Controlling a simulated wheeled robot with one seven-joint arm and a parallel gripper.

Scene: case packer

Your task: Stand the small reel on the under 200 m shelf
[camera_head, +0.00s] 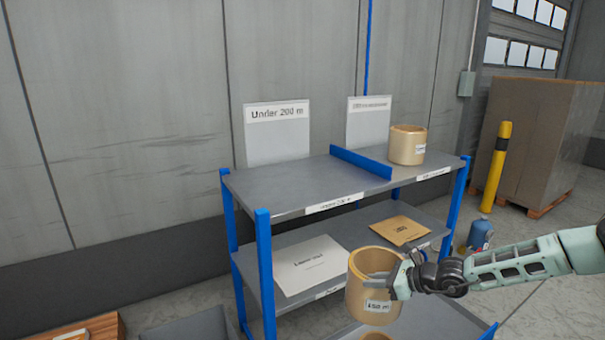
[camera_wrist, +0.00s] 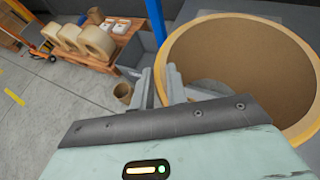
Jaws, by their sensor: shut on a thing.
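My gripper (camera_head: 392,283) is shut on the wall of a tan, open-topped reel (camera_head: 362,294) and holds it upright in front of the rack's lower levels. Its white label ends in "m"; the number is too small to read surely. In the wrist view the reel (camera_wrist: 293,128) fills the right side, its round rim and hollow inside showing, with the gripper fingers (camera_wrist: 168,86) at its left edge. The under 200 m shelf (camera_head: 280,184) is the empty top-deck section left of a blue divider, below the "Under 200 m" sign (camera_head: 277,125).
The blue divider (camera_head: 360,162) splits the top deck; another tan reel (camera_head: 407,148) stands right of it. A white sheet (camera_head: 312,264) and a brown envelope (camera_head: 400,231) lie on the middle shelf. A blue post (camera_head: 264,262) rises at the rack's front left corner.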

